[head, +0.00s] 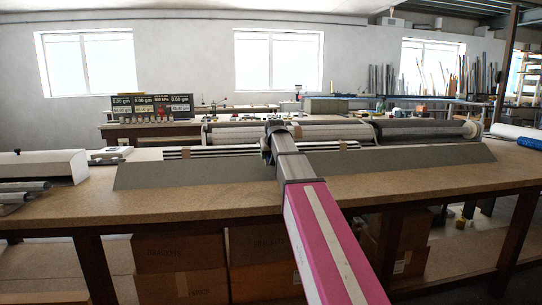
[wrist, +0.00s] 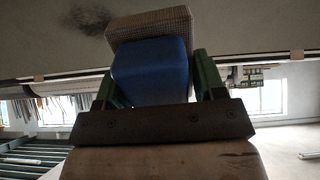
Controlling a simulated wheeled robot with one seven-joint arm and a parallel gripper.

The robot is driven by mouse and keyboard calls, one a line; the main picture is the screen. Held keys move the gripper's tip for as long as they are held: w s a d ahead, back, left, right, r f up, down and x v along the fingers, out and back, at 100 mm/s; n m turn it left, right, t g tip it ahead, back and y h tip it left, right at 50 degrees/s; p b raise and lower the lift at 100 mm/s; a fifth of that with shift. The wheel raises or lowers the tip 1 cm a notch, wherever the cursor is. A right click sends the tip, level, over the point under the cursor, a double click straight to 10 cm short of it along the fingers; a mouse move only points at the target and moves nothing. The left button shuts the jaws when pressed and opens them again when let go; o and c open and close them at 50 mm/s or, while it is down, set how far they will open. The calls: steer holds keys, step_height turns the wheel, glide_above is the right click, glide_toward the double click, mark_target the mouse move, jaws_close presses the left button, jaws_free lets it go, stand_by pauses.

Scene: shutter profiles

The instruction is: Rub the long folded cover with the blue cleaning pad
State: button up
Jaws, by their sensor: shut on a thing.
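The long folded cover (head: 400,167) is a grey sloped strip running along the workbench, crossed by my arm near its middle. In the wrist view the cover (wrist: 245,28) fills the upper part as a grey face, with a dark smudge on it left of the pad. The blue cleaning pad (wrist: 150,78) has a blue body and a brownish textured face. My gripper (wrist: 152,68), with green fingers, is shut on the pad's blue body. The textured face is at the cover; I cannot tell if they touch. In the head view my arm hides the pad.
The wooden workbench (head: 200,206) carries a white box-shaped profile (head: 45,166) and grey tubes at left. Long rolls (head: 330,131) and striped profiles lie behind the cover. A blue roll (head: 528,143) is at far right. Cardboard boxes (head: 180,265) stand under the bench.

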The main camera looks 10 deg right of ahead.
mark_target(269, 169)
steer(key=shift+x, duration=3)
steer(key=shift+x, duration=0.9)
steer(key=shift+d+r, duration=0.15)
steer(key=shift+d, duration=1.65)
steer(key=shift+w+d+f, duration=0.1)
steer(key=shift+d+f, duration=0.05)
steer(key=shift+d, duration=1.7)
steer(key=shift+w+d+f, duration=0.1)
steer(key=shift+d, duration=3.5)
steer(key=shift+s+a, duration=0.1)
steer(key=shift+a, duration=7.2)
